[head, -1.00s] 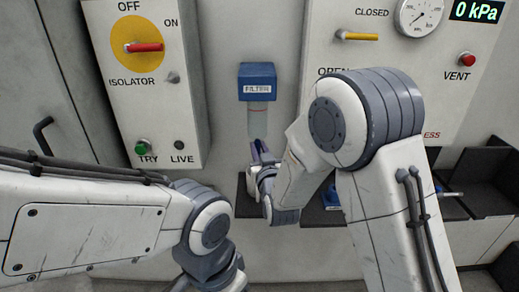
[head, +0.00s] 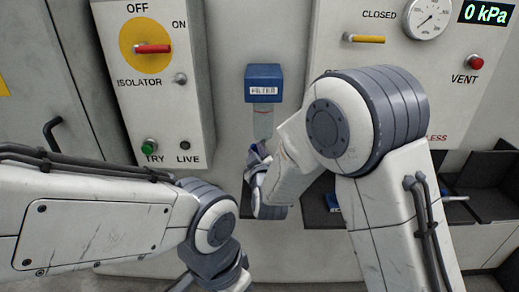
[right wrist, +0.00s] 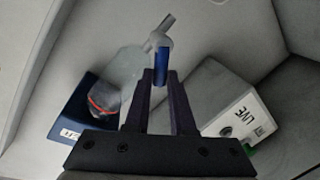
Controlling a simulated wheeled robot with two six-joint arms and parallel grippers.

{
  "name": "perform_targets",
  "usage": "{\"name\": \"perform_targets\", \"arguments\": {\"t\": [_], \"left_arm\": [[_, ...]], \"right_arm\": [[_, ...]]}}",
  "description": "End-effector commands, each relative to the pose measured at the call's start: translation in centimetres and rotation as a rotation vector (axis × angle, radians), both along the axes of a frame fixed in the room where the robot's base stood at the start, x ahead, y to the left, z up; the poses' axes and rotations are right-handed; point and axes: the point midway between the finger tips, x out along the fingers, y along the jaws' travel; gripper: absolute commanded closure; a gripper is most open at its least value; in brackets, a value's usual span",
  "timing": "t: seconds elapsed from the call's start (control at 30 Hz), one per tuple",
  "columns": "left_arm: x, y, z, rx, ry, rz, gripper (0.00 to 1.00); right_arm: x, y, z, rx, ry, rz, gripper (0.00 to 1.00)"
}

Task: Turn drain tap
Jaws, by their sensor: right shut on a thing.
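The filter has a blue head (head: 263,83) on the wall and a clear bowl (head: 263,122) below it. My right gripper (head: 257,150) is just under the bowl. In the right wrist view, its two dark fingers (right wrist: 161,76) are shut on the blue handle of the drain tap (right wrist: 162,60). A short grey piece of the tap sticks out beyond the fingertips, beside the bowl (right wrist: 122,72). In the head view the tap is hidden by my right gripper. My left arm is low at the left, and its fingers are out of frame.
The isolator panel (head: 185,110) with a red handle (head: 153,48) is at the left. The panel at the right has a yellow handle (head: 364,39), a gauge (head: 430,18) and a red vent button (head: 475,62). Dark open trays (head: 490,185) are at the lower right.

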Motion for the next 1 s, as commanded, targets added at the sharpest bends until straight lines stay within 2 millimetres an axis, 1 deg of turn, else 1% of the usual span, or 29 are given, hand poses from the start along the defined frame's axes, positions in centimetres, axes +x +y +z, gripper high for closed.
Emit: {"name": "perform_targets", "arguments": {"t": [0.03,0.27,0.6,0.8,1.0], "left_arm": [[0.0,0.0,0.5,0.000,0.000,0.000,0.50],[0.0,0.0,1.8,0.000,0.000,0.000,0.50],[0.0,0.0,4.2,0.000,0.000,0.000,0.50],[0.0,0.0,5.5,0.000,0.000,0.000,0.50],[0.0,0.0,6.3,0.000,0.000,0.000,0.50]], "right_arm": [[-0.1,0.2,-0.1,-0.046,0.005,0.002,1.00],[-0.1,0.9,-0.6,-0.267,0.007,0.002,1.00],[-0.1,1.5,-1.6,-0.584,0.008,0.003,1.00],[-0.2,1.7,-2.2,-0.740,0.007,0.003,1.00],[-0.2,1.8,-2.7,-0.851,0.008,0.004,1.00]]}}
